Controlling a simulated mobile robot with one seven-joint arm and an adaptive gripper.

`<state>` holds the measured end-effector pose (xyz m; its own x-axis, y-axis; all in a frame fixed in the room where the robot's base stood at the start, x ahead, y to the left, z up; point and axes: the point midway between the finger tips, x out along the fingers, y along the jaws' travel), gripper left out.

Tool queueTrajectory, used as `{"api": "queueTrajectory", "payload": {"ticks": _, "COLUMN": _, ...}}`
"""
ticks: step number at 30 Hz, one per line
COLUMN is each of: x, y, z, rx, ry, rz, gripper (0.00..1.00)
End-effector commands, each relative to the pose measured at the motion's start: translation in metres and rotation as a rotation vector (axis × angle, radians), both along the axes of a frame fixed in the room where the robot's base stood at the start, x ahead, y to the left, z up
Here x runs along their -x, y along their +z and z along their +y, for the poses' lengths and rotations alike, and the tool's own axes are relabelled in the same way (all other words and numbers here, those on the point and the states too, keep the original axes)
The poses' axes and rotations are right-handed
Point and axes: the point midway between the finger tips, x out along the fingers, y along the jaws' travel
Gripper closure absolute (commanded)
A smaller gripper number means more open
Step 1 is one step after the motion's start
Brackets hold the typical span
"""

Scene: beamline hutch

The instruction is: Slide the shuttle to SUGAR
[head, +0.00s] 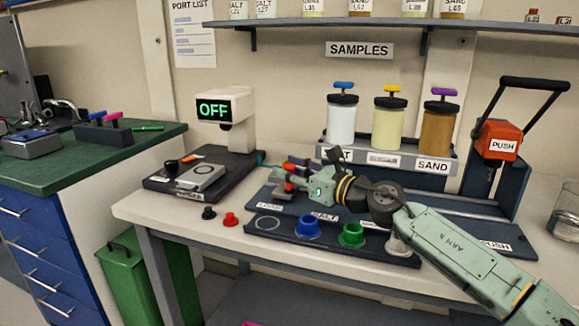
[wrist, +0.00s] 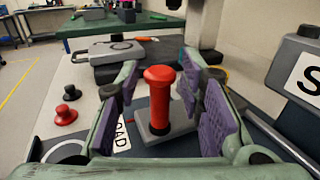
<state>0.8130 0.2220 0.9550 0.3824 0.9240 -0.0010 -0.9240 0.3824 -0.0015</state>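The shuttle (wrist: 168,137) is a grey block with an upright red post handle (wrist: 160,100). It sits on the dark track at the LOAD label (wrist: 122,135), at the left end. In the head view the shuttle (head: 284,192) is partly hidden behind my gripper (head: 293,176). In the wrist view my gripper (wrist: 161,95) is open, its purple pads on either side of the handle, with gaps showing. Behind the track stand white, pale yellow (head: 388,122) and brown dispensers; the brown one is labelled SAND. The middle label is too small to read surely, and the left one is partly covered.
Black and red knobs (head: 230,219) lie on the bench. A red PUSH press (head: 498,140) stands at right.

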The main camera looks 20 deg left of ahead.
Motion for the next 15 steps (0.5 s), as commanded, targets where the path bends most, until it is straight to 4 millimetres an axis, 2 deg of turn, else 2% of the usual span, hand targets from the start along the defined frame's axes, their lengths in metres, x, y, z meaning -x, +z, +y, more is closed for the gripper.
{"api": "queueTrajectory", "payload": {"ticks": 10, "x": -0.0020, "y": -0.0002, "z": 0.0040, "rx": -0.001, "ry": -0.001, "rz": 0.001, "gripper": 0.65}}
{"api": "queueTrajectory", "payload": {"ticks": 15, "x": -0.0018, "y": -0.0002, "z": 0.0039, "rx": -0.001, "ry": -0.001, "rz": 0.001, "gripper": 0.77}}
